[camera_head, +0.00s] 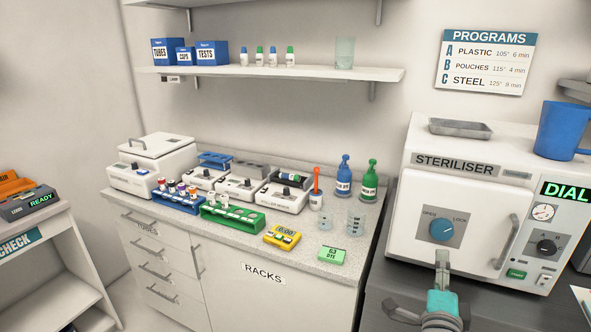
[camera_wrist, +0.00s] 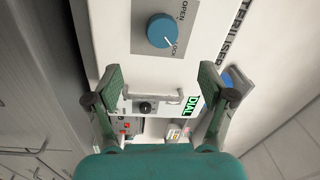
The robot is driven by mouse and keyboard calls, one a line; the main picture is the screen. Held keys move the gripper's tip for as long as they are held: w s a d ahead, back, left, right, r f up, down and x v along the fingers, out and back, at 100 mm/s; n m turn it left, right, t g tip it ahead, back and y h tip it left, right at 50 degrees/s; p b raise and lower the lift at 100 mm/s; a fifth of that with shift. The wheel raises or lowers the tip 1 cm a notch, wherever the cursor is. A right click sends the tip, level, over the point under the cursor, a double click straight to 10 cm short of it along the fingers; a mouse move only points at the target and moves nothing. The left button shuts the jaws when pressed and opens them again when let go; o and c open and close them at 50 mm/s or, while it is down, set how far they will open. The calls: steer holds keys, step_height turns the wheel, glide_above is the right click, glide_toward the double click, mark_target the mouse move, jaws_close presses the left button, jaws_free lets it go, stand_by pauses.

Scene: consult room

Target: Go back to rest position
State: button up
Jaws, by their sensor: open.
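My gripper (camera_head: 442,262) is in front of the white steriliser (camera_head: 405,222) at the lower right of the head view. In the wrist view my gripper (camera_wrist: 160,80) has its two fingers spread wide with nothing between them. The steriliser's blue OPEN/LOCK knob (camera_head: 442,230) is just above the fingertips in the head view. It also shows beyond the fingers in the wrist view (camera_wrist: 161,30). The gripper looks apart from the knob. The steriliser door is closed.
The steriliser's door handle (camera_head: 508,243) and black dial (camera_head: 546,247) are to the right of the knob. A blue mug (camera_head: 562,130) and a metal tray (camera_head: 461,128) are on top. The counter (camera_head: 225,245) at left holds racks, devices and bottles.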

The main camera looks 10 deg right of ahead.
steer(key=s+a+f+n+y, duration=0.7)
steer(key=s+a+f+n, duration=0.65)
steer(key=s+f, duration=0.4)
steer(key=s+a+n+y, duration=0.1)
steer(key=s+a+n, duration=0.2)
steer(key=s, duration=0.8)
steer(key=s+a+f+n+y, duration=0.1)
steer(key=s+a+n+y, duration=0.1)
steer(key=s+n, duration=0.4)
steer(key=shift+s+a+g+y, duration=0.35)
steer(key=shift+s+a, duration=0.25)
steer(key=shift+s, duration=2.1)
